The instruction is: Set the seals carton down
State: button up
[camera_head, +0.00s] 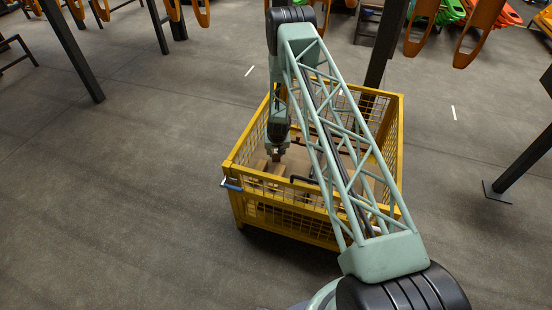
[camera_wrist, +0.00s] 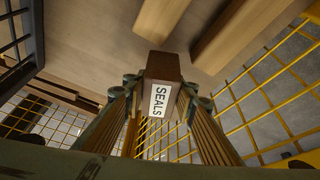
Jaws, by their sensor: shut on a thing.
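The seals carton (camera_wrist: 162,71) is a small brown box with a white label reading SEALS, seen in the middle of the wrist view. My gripper (camera_wrist: 160,95) is shut on it, with one finger on each side. In the head view my gripper (camera_head: 277,153) points down inside the yellow mesh crate (camera_head: 238,166), near its left side. The carton is small and hard to make out there. I cannot tell whether its underside touches anything.
Wooden blocks (camera_head: 277,168) lie on the crate's floor beside my gripper; one wooden block (camera_wrist: 240,32) shows close by in the wrist view. The crate's mesh walls surround my gripper. Open grey floor (camera_head: 120,180) lies left of the crate. A dark post (camera_head: 72,50) stands further off.

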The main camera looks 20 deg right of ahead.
aim_at(276, 157)
jog(key=shift+f, duration=0.15)
jog(key=shift+f, duration=1.75)
jog(key=shift+f+b, duration=0.1)
jog(key=shift+b, duration=0.3)
jog(key=o, duration=0.9)
jog(key=shift+p+v, duration=0.85)
jog(key=shift+v, duration=5.25)
